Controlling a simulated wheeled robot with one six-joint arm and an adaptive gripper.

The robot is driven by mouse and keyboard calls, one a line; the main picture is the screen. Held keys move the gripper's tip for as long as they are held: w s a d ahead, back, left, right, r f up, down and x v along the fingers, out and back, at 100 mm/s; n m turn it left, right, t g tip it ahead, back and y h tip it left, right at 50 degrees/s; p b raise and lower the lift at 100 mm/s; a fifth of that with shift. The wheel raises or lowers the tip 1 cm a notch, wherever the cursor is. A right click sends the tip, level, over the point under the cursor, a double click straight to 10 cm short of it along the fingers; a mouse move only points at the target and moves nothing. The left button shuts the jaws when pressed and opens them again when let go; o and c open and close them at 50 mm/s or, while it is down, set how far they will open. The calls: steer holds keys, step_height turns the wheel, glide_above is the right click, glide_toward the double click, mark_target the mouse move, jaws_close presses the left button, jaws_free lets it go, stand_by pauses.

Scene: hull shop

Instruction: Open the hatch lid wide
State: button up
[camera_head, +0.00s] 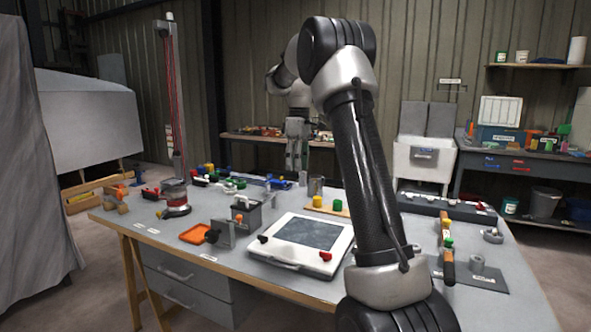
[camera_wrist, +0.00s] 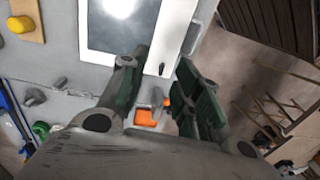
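The hatch (camera_head: 313,227) is a pale square frame with a dark flat panel, lying on the grey table. Its lid looks shut, flat in the frame. A black knob (camera_head: 263,239) and a red knob (camera_head: 326,256) sit along its near edge, with a grey bar handle (camera_head: 280,264) on the front. In the wrist view the hatch frame (camera_wrist: 176,30) is at the top, its panel reflecting a bright glare. My gripper (camera_head: 297,166) points down beyond the hatch. In the wrist view its green-padded fingers (camera_wrist: 163,62) are apart with nothing between them; a small black knob shows beyond the gap.
An orange tray (camera_head: 195,233) lies left of the hatch, beside a grey upright plate (camera_head: 222,234). A grey bin (camera_head: 246,214) stands behind. Clutter lines the table's right side.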

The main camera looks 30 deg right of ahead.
steer(key=shift+w+d+r, duration=0.2)
steer(key=shift+d+r, duration=0.15)
steer(key=shift+r, duration=0.3)
steer(key=shift+w+d+r, duration=0.25)
steer(key=shift+d+r, duration=0.1)
steer(key=shift+r, duration=0.25)
steer(key=shift+w+d+r, duration=0.2)
steer(key=shift+d+r, duration=0.15)
steer(key=shift+r, duration=0.3)
